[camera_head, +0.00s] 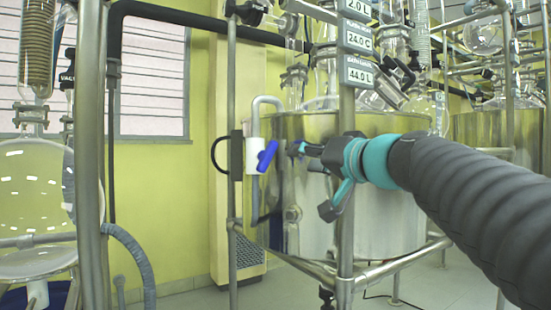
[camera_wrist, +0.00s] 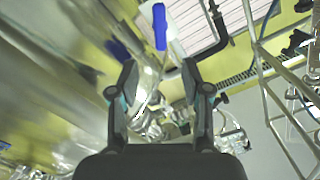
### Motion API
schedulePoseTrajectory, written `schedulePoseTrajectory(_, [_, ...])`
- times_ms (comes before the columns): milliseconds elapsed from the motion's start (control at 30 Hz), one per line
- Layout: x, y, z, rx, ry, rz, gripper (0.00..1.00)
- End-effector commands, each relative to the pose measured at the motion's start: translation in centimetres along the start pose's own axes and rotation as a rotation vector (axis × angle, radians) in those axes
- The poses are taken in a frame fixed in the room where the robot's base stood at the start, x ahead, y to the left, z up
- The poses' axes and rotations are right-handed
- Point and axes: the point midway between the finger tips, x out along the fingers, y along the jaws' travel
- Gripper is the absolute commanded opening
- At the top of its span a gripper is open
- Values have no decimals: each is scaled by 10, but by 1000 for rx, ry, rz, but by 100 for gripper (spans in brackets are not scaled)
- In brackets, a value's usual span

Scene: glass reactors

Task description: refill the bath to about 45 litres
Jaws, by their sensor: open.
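The bath is a large shiny steel tank (camera_head: 390,225) right of centre. A display on the post reads 44.0 L (camera_head: 360,75). A blue valve handle (camera_head: 267,156) sits tilted on a white valve body (camera_head: 253,160) on a pipe at the tank's left. The handle also shows in the wrist view (camera_wrist: 160,27), top centre, beyond my fingertips. My gripper (camera_head: 311,180) is open and empty, to the right of the handle and apart from it. In the wrist view its fingers (camera_wrist: 159,76) stand wide apart.
A steel post (camera_head: 346,245) stands close to my gripper. Another upright (camera_head: 232,255) stands left of the valve. A round glass flask (camera_head: 35,200) is at the far left, and a second steel tank (camera_head: 500,130) at the right.

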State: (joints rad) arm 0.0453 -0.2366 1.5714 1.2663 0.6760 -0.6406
Motion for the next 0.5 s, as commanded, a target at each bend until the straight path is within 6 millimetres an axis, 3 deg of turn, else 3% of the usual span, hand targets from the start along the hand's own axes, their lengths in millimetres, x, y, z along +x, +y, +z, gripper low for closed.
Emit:
schedulePoseTrajectory(267, [22,0,0,-26,-3,-2,48])
schedulePoseTrajectory(500, [66,0,0,-24,-4,-1,48])
